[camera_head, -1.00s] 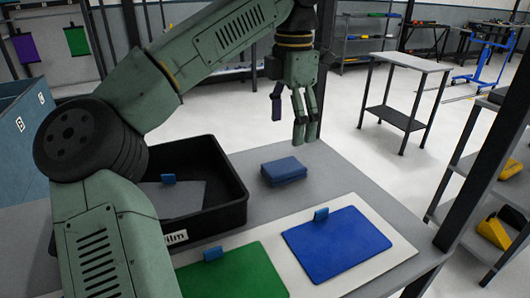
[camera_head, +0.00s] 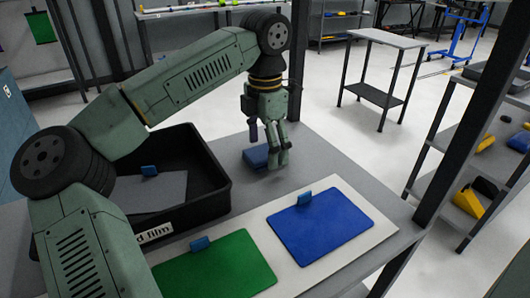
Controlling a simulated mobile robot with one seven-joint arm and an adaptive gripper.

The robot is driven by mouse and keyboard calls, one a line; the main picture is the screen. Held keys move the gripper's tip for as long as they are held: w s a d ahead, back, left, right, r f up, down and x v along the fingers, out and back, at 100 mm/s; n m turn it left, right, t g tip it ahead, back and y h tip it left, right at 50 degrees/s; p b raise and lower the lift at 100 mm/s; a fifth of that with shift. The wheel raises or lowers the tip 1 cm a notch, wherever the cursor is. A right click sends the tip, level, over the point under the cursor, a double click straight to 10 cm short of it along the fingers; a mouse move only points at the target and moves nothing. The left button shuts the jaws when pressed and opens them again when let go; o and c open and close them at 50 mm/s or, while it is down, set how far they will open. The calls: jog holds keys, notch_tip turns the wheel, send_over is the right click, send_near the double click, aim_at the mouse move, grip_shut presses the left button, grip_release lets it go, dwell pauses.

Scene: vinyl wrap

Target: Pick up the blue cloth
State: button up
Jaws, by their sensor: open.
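The blue cloth (camera_head: 256,157) is a small folded dark-blue pad lying on the grey table (camera_head: 318,152) to the right of the black bin. My gripper (camera_head: 278,166) points down at the cloth's right side, partly in front of it. The fingers are open and I see nothing between them. Whether a finger touches the cloth cannot be told from this view. The right part of the cloth is hidden behind the fingers.
A black bin (camera_head: 222,190) with a "film" label holds a grey sheet (camera_head: 160,194) with a blue clip. On a white board (camera_head: 376,234) lie a green sheet (camera_head: 222,268) and a blue sheet (camera_head: 322,232) with blue clips. A dark post (camera_head: 440,165) stands at the table's right.

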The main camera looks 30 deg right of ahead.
jog(key=shift+f, duration=0.15)
jog(key=c, duration=1.1)
